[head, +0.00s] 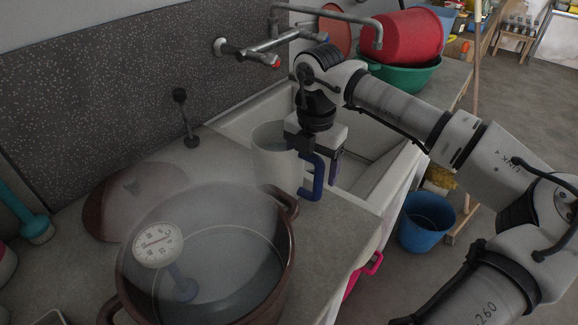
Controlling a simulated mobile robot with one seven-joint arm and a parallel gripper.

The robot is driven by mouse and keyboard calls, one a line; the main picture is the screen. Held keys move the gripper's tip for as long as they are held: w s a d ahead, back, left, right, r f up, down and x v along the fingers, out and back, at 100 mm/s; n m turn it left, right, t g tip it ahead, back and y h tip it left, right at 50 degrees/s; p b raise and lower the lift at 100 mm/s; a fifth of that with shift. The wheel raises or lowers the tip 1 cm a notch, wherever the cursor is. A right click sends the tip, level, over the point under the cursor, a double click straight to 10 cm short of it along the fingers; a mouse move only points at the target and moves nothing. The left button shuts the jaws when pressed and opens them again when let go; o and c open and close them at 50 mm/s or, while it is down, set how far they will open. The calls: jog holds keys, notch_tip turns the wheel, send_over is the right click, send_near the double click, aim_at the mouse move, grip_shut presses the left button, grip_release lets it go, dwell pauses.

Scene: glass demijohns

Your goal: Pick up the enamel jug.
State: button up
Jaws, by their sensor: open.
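The enamel jug (275,163) is a pale, upright, cylindrical vessel standing at the front left edge of the sink, behind the large brown pot. A blue C-shaped handle (318,178) shows on its right side. My gripper (319,158) points down at the handle, from above and to the right of the jug's body. It is open, and the handle's upper part appears close to or between the fingers. I cannot tell whether a finger touches it. The jug's lower left part is hidden by the pot's rim and clear glass.
A brown pot (290,262) with clear glass and a dial thermometer (158,244) fills the front left. The sink (375,187) lies right of the jug, under a wall tap (262,50). Red (402,36) and green (412,74) basins stand behind. A blue bucket (426,222) is on the floor.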

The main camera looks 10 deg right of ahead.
jog(key=shift+f, duration=0.15)
jog(key=shift+c, duration=0.4)
grip_shut()
